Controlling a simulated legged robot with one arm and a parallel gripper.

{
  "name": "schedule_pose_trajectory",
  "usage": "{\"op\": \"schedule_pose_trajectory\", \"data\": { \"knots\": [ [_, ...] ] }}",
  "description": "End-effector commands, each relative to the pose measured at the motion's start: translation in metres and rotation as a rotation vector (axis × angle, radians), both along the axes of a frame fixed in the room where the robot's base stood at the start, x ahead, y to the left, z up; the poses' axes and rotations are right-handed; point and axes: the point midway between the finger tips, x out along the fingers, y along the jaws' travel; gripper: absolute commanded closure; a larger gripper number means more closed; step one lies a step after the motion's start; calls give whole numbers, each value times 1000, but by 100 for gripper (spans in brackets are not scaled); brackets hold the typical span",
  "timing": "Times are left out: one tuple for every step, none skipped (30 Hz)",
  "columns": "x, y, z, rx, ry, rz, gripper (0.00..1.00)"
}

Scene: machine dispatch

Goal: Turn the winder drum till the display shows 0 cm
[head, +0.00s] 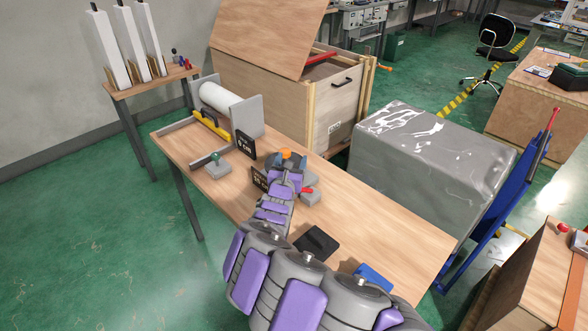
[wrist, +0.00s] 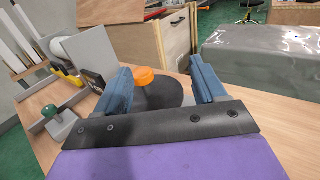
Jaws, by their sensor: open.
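A winder with a white roll (head: 218,100) between grey side plates (head: 249,115) stands at the far end of the wooden table. A small black display (head: 246,145) beside it appears to read 0 cm. A second black sign (head: 259,179) is partly hidden behind my arm, and its number is hard to read. A dark round disc (wrist: 165,94) with an orange knob (wrist: 145,76) lies between and beyond my finger tips. The knob also shows in the head view (head: 286,154). My gripper (wrist: 162,80) is open, its blue fingers apart on either side of the knob. Contact cannot be told.
A grey block with a green knob (head: 215,165) stands left of my arm; a grey block with a red lever (head: 310,196) stands right. A black item (head: 316,241) and a blue item (head: 373,278) lie nearer. A wooden crate (head: 318,103) and a wrapped grey box (head: 430,165) stand beyond.

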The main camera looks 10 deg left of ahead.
Motion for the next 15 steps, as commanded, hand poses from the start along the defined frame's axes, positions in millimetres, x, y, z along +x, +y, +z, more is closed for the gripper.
{"op": "schedule_pose_trajectory", "data": {
  "knots": [
    [-6, -1, 1, -6, 1, 1, 30],
    [-9, -3, 1, -7, 1, 0, 30],
    [-13, -4, 2, -5, 1, 0, 30],
    [-16, -5, 2, -5, 1, 1, 30],
    [-19, -6, 3, -3, 0, 1, 30],
    [-22, -8, 3, -4, 1, 0, 30],
    [-25, -9, 3, -6, 2, 0, 30],
    [-28, -10, 3, -6, 2, 0, 30],
    [-30, -10, 3, -5, 2, 1, 30],
    [-33, -10, 3, -3, 2, 2, 30],
    [-34, -11, 4, -2, 1, 1, 30],
    [-36, -12, 4, -3, 1, 0, 30],
    [-38, -13, 4, -2, 1, 0, 30],
    [-39, -14, 4, -2, 1, 0, 30],
    [-40, -15, 4, -2, 1, -1, 30]
  ]
}}
